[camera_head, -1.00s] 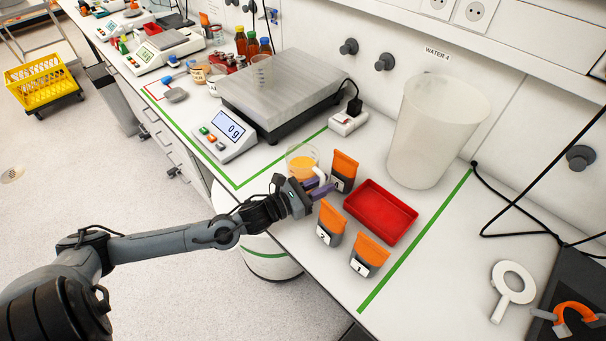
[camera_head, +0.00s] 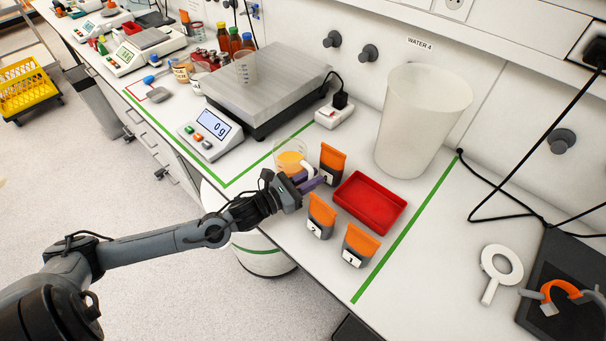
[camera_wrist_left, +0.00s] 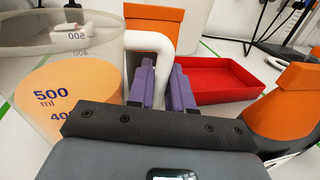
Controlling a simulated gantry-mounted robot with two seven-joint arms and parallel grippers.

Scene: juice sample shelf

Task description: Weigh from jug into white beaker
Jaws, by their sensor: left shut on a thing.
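A clear jug (camera_head: 290,160) with orange juice stands on the bench in front of the scale. In the left wrist view the jug (camera_wrist_left: 55,52) shows a "500 ml" mark and a white handle (camera_wrist_left: 150,41). My left gripper (camera_head: 314,183) is shut on that handle, with its purple fingers either side of it. The jug looks upright. A small pale, see-through beaker (camera_head: 246,70) with markings stands on the pan of the large scale (camera_head: 275,92). The scale's display (camera_head: 213,124) reads 0 g. My right gripper is not in view.
Orange-topped packs stand close by: one behind the gripper (camera_head: 332,160), two in front (camera_head: 321,215) (camera_head: 358,245). A red tray (camera_head: 370,203) lies to the right, with a tall whitish container (camera_head: 420,120) behind it. A power strip (camera_head: 334,116) sits beside the scale.

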